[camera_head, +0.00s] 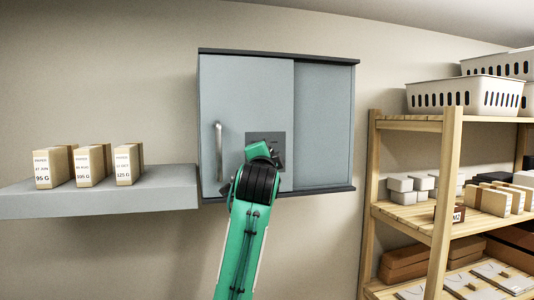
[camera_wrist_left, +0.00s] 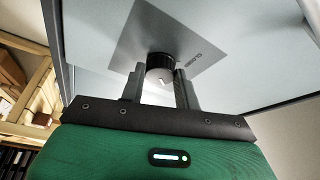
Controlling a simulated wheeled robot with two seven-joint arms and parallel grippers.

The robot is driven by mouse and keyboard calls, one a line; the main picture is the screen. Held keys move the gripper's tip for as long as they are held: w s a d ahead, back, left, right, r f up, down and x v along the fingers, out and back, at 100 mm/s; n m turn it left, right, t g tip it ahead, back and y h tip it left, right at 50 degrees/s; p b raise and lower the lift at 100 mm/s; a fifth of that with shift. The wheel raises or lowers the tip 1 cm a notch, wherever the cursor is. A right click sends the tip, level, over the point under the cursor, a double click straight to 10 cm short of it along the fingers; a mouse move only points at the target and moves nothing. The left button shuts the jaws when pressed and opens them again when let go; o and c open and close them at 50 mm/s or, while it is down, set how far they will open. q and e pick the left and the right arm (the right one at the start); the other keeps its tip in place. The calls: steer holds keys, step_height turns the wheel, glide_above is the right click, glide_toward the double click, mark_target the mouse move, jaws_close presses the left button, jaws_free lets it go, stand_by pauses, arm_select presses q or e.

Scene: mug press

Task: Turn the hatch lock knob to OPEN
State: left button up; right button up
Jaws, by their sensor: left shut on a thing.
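The black round lock knob (camera_wrist_left: 160,66) sits on a dark grey plate (camera_wrist_left: 150,30) on the hatch in the left wrist view. My right gripper is not in view.
The wall cabinet's front panel (camera_head: 245,90) has a vertical bar handle (camera_head: 219,150) left of the plate. A grey shelf (camera_head: 150,190) with several labelled boxes is at the left. A wooden rack (camera_head: 450,165) with baskets and boxes stands at the right.

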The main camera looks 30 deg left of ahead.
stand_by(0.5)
arm_select(q)
steer(key=o, duration=1)
steer(key=shift+a, duration=0.1)
steer(key=b+v, duration=0.6)
steer(key=v, duration=0.7)
steer(key=shift+s+d, duration=0.25)
